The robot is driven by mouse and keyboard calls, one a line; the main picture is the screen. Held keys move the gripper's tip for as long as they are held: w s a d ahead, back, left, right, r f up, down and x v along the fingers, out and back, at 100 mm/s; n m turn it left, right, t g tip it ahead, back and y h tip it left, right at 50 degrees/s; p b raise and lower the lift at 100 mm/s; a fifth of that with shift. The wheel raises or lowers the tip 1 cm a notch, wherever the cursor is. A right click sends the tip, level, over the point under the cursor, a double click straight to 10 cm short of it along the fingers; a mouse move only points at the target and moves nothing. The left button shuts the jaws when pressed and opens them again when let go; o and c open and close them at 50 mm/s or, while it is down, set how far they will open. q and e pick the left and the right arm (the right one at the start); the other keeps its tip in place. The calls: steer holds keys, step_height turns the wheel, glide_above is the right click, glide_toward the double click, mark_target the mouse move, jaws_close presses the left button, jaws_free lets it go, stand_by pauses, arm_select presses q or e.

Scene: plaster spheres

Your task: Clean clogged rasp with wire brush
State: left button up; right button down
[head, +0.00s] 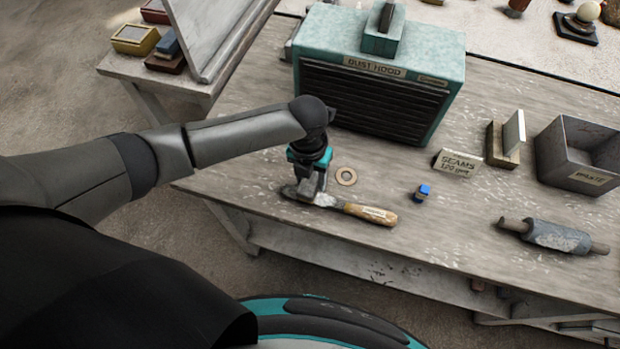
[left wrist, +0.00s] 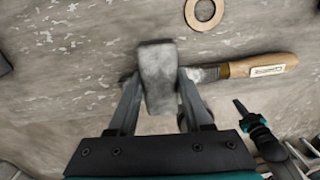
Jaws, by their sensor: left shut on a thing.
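My left gripper (head: 312,190) is shut on a grey block (left wrist: 158,78), which sits between its two fingers in the left wrist view. I cannot tell whether this block is the wire brush. A flat metal tool with a labelled wooden handle (head: 365,211), probably the rasp, lies on the bench under the gripper. Its handle (left wrist: 265,66) points right in the left wrist view, and the block hides part of its metal. I cannot tell whether block and tool touch. A dark and teal part of mine, perhaps my right gripper (left wrist: 243,108), shows at lower right in the left wrist view.
A flat ring (head: 346,176) and a small blue-topped item (head: 423,192) lie near the tool. A grey roller-like piece (head: 556,236) lies at right. The dust hood (head: 375,92), a sign (head: 457,163) and a waste bin (head: 565,152) stand behind. Bench front is mostly clear.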

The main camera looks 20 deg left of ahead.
mark_target(304, 195)
arm_select(q)
steer(key=shift+s+a+r+p, duration=0.15)
steer(key=shift+s+p, duration=0.6)
steer(key=shift+s, duration=0.05)
steer(key=shift+s+a+p, duration=0.1)
steer(key=shift+s+p, duration=0.8)
steer(key=shift+s, duration=0.55)
steer(key=shift+f, duration=0.2)
steer(key=shift+w+d+b, duration=0.15)
steer(key=shift+w+b, duration=0.4)
steer(key=shift+w, duration=0.6)
steer(key=shift+w+d+b, duration=0.1)
steer(key=shift+w+b, duration=0.45)
steer(key=shift+w, duration=0.55)
steer(key=shift+s+a+r+p, duration=0.15)
steer(key=shift+s+p, duration=0.7)
steer(key=shift+s, duration=0.05)
steer(key=shift+s+a+p, duration=0.15)
steer(key=shift+s+p, duration=0.7)
steer(key=shift+s, duration=0.5)
